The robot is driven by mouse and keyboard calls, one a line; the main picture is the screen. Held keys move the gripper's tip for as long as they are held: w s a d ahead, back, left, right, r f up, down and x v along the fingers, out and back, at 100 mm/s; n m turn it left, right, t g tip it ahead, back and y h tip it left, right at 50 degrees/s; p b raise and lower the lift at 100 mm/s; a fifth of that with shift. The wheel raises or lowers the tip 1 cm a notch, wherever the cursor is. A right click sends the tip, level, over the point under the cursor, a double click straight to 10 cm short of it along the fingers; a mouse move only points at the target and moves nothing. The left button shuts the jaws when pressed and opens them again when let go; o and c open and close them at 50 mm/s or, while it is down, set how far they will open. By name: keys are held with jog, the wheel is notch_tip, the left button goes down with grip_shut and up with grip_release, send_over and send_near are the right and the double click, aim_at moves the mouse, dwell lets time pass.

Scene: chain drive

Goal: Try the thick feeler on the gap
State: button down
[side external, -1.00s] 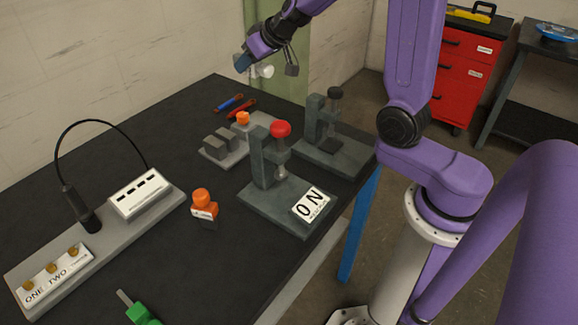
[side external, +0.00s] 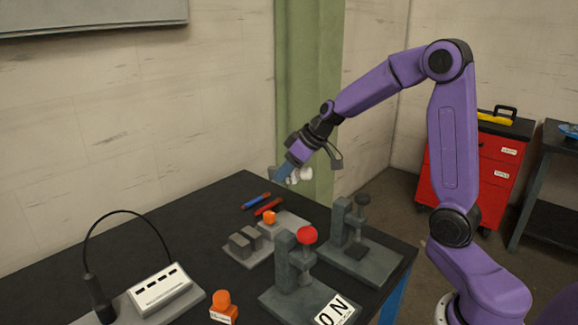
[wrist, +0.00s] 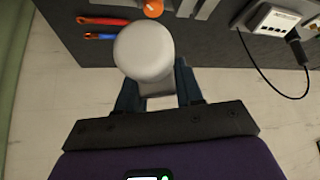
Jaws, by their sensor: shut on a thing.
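My gripper (side external: 287,172) is raised beyond the far end of the black table and is shut on a pale grey-white part with a rounded head (side external: 304,173). In the wrist view, this part (wrist: 145,50) sits between my fingers (wrist: 157,88) and hides what lies behind it. A grey plate with two upright grey blocks (side external: 245,242) stands on the table, with a narrow space between the blocks. An orange knob (side external: 270,217) stands at its far end. An orange-handled piece with a white label (side external: 223,308) stands nearer. I cannot tell which piece is the thick feeler.
Two grey clamp stands, one with a red knob (side external: 307,235) and one with a black knob (side external: 361,200), stand at the right. Blue (side external: 256,201) and red (side external: 269,206) tools lie at the far edge. A white slotted box (side external: 160,290) and a black cable post (side external: 98,298) are at left.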

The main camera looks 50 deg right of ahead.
jog(key=w+a+f+n+t+h, duration=0.1)
jog(key=a+n, duration=0.4)
jog(key=n, duration=1)
jog(key=w+a+f+n+t+h, duration=0.1)
jog(key=w+a+f+n, duration=0.2)
jog(key=n, duration=1.3)
jog(key=shift+a+f+n+t+h, duration=0.3)
jog(key=shift+a+f, duration=0.5)
jog(key=shift+a, duration=0.7)
jog(key=shift+f, duration=0.1)
notch_tip(320, 180, down, 6)
dwell(0.4)
jog(key=shift+f, duration=0.4)
dwell(0.7)
